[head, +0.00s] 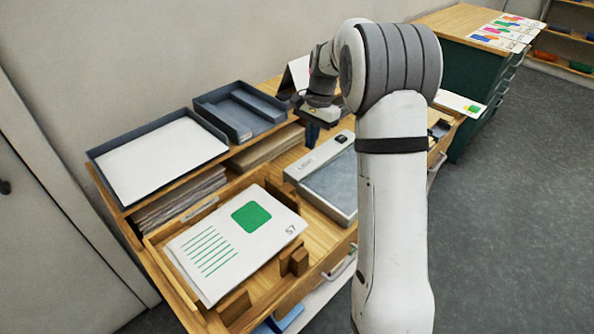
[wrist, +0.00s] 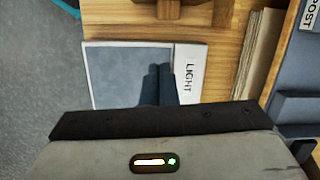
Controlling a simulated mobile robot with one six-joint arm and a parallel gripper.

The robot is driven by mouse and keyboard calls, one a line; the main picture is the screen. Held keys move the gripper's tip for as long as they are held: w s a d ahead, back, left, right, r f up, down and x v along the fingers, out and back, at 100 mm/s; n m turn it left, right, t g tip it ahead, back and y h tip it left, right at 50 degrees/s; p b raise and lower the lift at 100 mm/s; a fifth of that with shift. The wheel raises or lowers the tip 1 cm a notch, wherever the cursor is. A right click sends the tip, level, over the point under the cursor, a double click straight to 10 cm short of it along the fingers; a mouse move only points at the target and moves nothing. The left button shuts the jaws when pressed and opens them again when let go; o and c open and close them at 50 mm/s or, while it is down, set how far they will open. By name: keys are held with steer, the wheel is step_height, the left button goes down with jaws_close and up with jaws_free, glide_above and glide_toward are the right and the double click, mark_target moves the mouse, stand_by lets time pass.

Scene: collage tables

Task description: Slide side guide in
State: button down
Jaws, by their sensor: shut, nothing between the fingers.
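A wooden sheet tray (head: 268,290) holds a stack of white sheets, the top one (head: 205,262) printed with a green square and green lines. Another brown block (head: 235,306) stands at the stack's front edge. My gripper (head: 311,138) is at the far side of the light box, well away from these blocks. In the wrist view, its dark fingers (wrist: 159,70) are shut and empty above the light panel. A brown wooden piece (wrist: 168,9) shows at the top edge.
The light box (head: 290,172) lies right of the tray; its LIGHT label shows in the wrist view (wrist: 190,75). A grey paper tray (head: 100,157) and a grey POST tray (head: 215,118) stand behind on raised shelves. A green cabinet (head: 470,90) with cards is at the far right.

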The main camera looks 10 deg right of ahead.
mark_target(286, 197)
steer(key=shift+m+g, duration=0.3)
steer(key=shift+m, duration=0.4)
steer(key=f, duration=0.4)
steer(key=w+f, duration=0.1)
steer(key=f, duration=0.3)
steer(key=w+a+f, duration=0.1)
steer(key=f, duration=0.3)
steer(key=shift+f+p, duration=0.2)
steer(key=shift+p, duration=0.2)
steer(key=s+a, duration=0.2)
steer(key=a, duration=0.1)
steer(key=shift+s+a+f+p, duration=0.1)
steer(key=shift+a+f+p, duration=0.15)
steer(key=shift+p, duration=0.15)
steer(key=shift+s+d, duration=0.1)
